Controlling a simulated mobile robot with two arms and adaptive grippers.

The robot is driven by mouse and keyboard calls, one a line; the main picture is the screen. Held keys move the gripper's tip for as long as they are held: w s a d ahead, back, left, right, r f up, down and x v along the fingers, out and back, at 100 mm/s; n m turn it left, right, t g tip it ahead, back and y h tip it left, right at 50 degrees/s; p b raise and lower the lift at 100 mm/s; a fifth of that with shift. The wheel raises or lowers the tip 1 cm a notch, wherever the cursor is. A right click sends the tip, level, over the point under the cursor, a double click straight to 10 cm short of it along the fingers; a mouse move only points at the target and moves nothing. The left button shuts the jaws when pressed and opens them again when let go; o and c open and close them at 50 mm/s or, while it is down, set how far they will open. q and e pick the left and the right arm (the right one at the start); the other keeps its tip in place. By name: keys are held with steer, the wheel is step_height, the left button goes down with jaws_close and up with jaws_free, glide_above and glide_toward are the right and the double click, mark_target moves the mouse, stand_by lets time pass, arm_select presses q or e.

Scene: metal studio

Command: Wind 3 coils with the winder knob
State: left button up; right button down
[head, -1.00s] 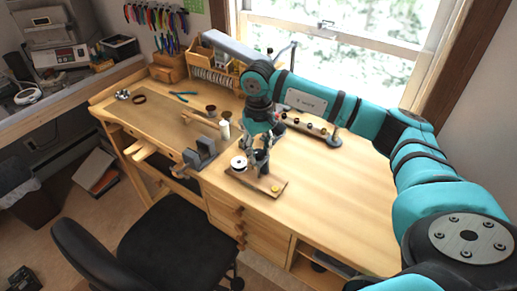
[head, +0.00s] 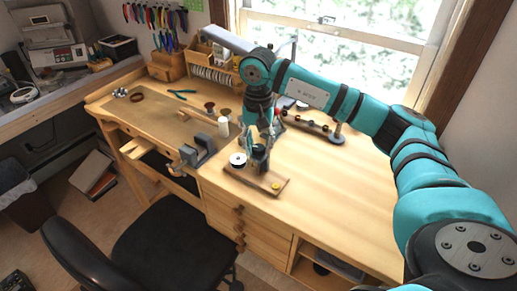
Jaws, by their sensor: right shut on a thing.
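A coil winder on a wooden base (head: 268,183) stands near the front edge of the wooden workbench (head: 330,195). A white spool (head: 238,160) sits at its left end and a yellow round piece (head: 276,186) at its right end. My right gripper (head: 260,156) reaches down from above and is shut on the winder knob at the winder's middle. The fingers and the dark parts around them hide the knob, and the coils on the winder are too small to count. My left gripper is out of view.
A black chair (head: 150,245) stands in front. The bench's right side is clear.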

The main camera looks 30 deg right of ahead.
steer(key=m+b, duration=0.2)
steer(key=m, duration=0.3)
steer(key=shift+w+m, duration=0.1)
steer(key=shift+m, duration=0.2)
steer(key=m+b, duration=0.1)
steer(key=m, duration=0.4)
steer(key=shift+r, duration=0.1)
steer(key=m+b, duration=0.1)
steer(key=m, duration=1.7)
steer(key=shift+m, duration=0.3)
steer(key=m, duration=0.5)
steer(key=shift+r, duration=0.1)
steer(key=m, duration=0.6)
steer(key=shift+m+p, duration=0.4)
steer(key=m, duration=0.5)
steer(key=shift+d+m+p, duration=0.1)
steer(key=shift+m+p, duration=0.2)
steer(key=shift+p, duration=0.05)
